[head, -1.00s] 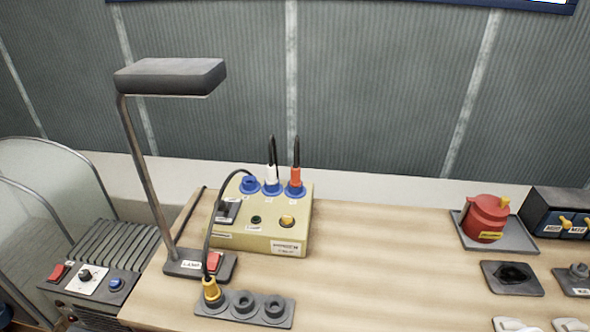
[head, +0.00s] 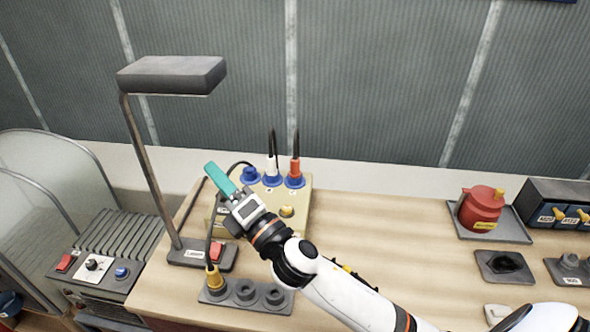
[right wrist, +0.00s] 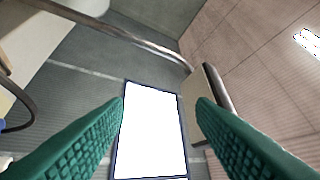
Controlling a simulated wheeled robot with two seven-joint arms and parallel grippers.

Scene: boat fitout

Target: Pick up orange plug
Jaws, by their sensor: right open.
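The orange plug does not show in the right wrist view. My left gripper is not in view.
A lamp (head: 172,75) rises at the left. A red container (head: 481,209) stands on a tray at the right.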

